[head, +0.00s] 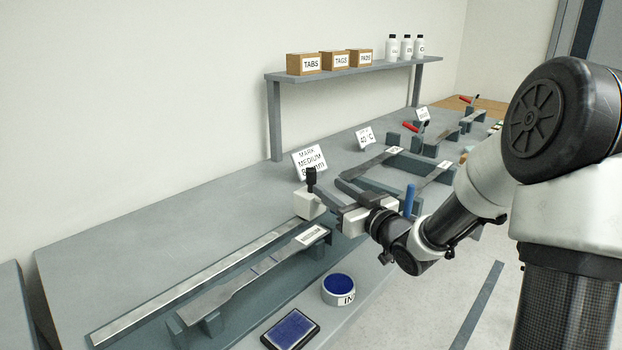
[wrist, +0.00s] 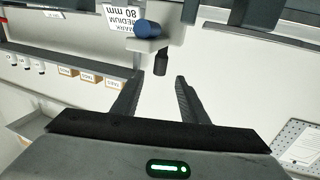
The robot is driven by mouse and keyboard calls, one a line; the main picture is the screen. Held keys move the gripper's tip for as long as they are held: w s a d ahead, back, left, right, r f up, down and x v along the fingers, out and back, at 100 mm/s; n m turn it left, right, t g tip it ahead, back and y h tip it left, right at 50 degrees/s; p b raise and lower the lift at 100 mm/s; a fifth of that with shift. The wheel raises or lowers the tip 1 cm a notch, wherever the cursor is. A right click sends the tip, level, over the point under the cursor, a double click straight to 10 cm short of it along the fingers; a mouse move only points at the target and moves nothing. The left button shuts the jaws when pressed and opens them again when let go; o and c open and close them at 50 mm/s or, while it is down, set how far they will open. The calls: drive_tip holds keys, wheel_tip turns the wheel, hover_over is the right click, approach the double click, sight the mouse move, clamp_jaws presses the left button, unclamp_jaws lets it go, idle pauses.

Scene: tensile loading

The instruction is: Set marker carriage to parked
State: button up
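The marker carriage (head: 309,204) is a white block with an upright black knob (head: 311,180), at the far right end of a long metal rail (head: 190,283). In the wrist view the carriage (wrist: 150,45) shows upside down, with its black knob (wrist: 160,63) and a blue round part (wrist: 147,28). My gripper (head: 331,195) is just right of the carriage. Its fingers (wrist: 152,83) are apart and empty, and the knob appears beyond the gap between the tips. Contact with the carriage is not visible.
A card reading "MARK MEDIUM 80 mm" (head: 309,162) stands behind the carriage. A flat specimen (head: 235,285) lies on supports in front of the rail. A blue pad (head: 290,328) and a round blue-topped tin (head: 338,288) sit nearer. A raised shelf (head: 350,70) holds boxes and bottles.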

sight(314, 177)
drive_tip(key=b+x, duration=0.1)
drive_tip(key=x, duration=0.8)
drive_tip(key=shift+w+a+r, duration=0.1)
drive_tip(key=shift+w+a, duration=0.15)
drive_tip(key=shift+w, duration=0.05)
drive_tip(key=shift+c, duration=0.5)
clamp_jaws()
